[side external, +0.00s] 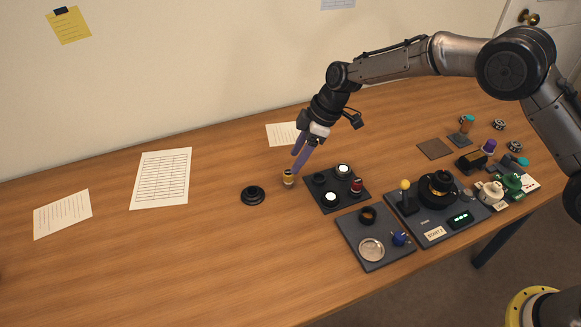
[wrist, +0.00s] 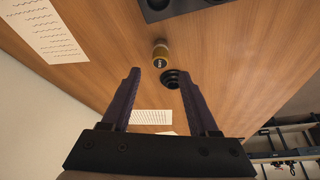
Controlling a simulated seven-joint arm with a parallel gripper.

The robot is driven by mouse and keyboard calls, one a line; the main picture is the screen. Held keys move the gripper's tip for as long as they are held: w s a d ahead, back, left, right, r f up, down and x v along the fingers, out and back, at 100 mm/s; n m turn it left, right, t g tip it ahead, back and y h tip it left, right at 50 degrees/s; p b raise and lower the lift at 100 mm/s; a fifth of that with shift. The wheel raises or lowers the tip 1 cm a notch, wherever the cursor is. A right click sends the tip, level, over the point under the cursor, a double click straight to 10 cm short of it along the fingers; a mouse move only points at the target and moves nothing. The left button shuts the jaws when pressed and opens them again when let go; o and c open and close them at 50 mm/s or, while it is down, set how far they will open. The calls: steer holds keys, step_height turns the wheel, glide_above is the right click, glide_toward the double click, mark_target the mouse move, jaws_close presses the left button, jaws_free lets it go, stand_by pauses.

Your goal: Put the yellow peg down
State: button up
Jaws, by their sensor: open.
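My gripper (side external: 296,163) has purple fingers pointing down, with the tips just above and beside the peg. In the wrist view my gripper (wrist: 160,78) has its fingers spread apart with nothing between them. Whether a fingertip touches the peg is hard to tell.
A black stepped disc (side external: 253,195) lies left of the peg. A dark tray (side external: 352,203) with several round parts is close on the right. A second tray (side external: 346,243) and a joystick board (side external: 433,238) lie farther right. The table's left side is mostly clear except papers (side external: 162,178).

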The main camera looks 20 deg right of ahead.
steer(key=v, duration=0.6)
steer(key=shift+f, duration=0.1)
steer(key=s+d+r+m+t+h, duration=0.15)
steer(key=s+d+r+m, duration=0.45)
steer(key=s+d+r, duration=0.8)
steer(key=s+d+m+t+h, duration=0.1)
steer(key=s+d+m, duration=0.2)
steer(key=s, duration=0.8)
steer(key=s+d+m+t+h, duration=0.1)
steer(key=s+d+m, duration=0.3)
steer(key=s, duration=0.8)
steer(key=shift+s+d+f+m, duration=0.25)
steer(key=shift+d+f, duration=0.25)
steer(key=shift+d, duration=0.65)
